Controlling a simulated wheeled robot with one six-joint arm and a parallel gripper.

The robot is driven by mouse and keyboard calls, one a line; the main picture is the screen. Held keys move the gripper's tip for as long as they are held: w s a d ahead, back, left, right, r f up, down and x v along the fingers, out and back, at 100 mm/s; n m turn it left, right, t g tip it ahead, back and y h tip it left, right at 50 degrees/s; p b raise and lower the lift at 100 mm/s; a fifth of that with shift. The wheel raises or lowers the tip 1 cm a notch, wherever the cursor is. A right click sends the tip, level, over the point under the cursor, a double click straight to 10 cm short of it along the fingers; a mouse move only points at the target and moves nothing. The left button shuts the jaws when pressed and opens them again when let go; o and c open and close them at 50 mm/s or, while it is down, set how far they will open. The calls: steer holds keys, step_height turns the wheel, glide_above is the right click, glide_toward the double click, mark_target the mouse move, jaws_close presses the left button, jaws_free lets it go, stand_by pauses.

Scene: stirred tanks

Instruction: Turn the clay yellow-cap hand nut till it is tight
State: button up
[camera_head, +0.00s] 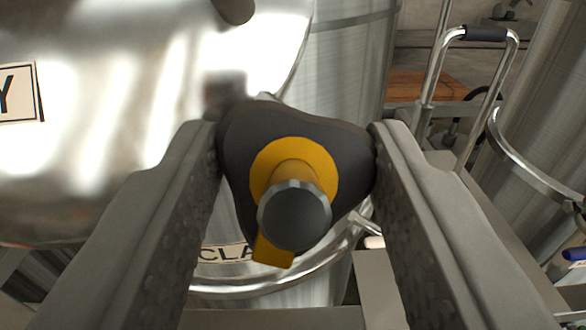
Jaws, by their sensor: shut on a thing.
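The hand nut (240,135) is a dark, three-lobed knob with a yellow cap (262,160) in its middle. A short stud with a dark round end (294,217) stands out from the cap toward the camera, and a yellow tab (272,252) shows below it. My gripper (297,150) is shut on the nut, with one finger against its left side and the other against its right. Behind the nut is a steel tank with a label (224,254) reading "CLA", its rest hidden. How tight the nut is cannot be seen.
A large shiny steel lid or vessel (110,170) fills the left, with a label (18,93) ending in "Y". A bent metal handle with a black grip (485,34) stands at upper right. Another steel tank (545,120) is at the right edge. A brown board (425,86) lies behind.

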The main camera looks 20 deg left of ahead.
steer(key=shift+m, duration=0.3)
steer(key=shift+m+h, duration=1.2)
steer(key=shift+m, duration=0.7)
steer(key=shift+a+m+h, duration=0.1)
steer(key=shift+m+h, duration=0.8)
steer(key=shift+m, duration=0.8)
steer(key=shift+m+h, duration=0.8)
steer(key=shift+m, duration=0.3)
steer(key=shift+a+r+m+g+h, duration=0.1)
steer(key=shift+m+g+h, duration=0.4)
steer(key=shift+m, duration=0.65)
steer(key=shift+m+g+h, duration=0.4)
steer(key=shift+m+g, duration=0.1)
steer(key=shift+m, duration=0.65)
steer(key=m+g, duration=0.1)
steer(key=m, duration=0.1)
steer(key=m+g+h, duration=0.1)
steer(key=m, duration=0.2)
steer(key=shift+w+m+g, duration=0.1)
steer(key=shift+m+g, duration=0.2)
steer(key=shift+g, duration=0.1)
steer(key=m+g, duration=0.2)
steer(key=m, duration=0.2)
steer(key=shift+r, duration=0.1)
steer(key=shift+m+g, duration=0.3)
steer(key=shift+m, duration=0.1)
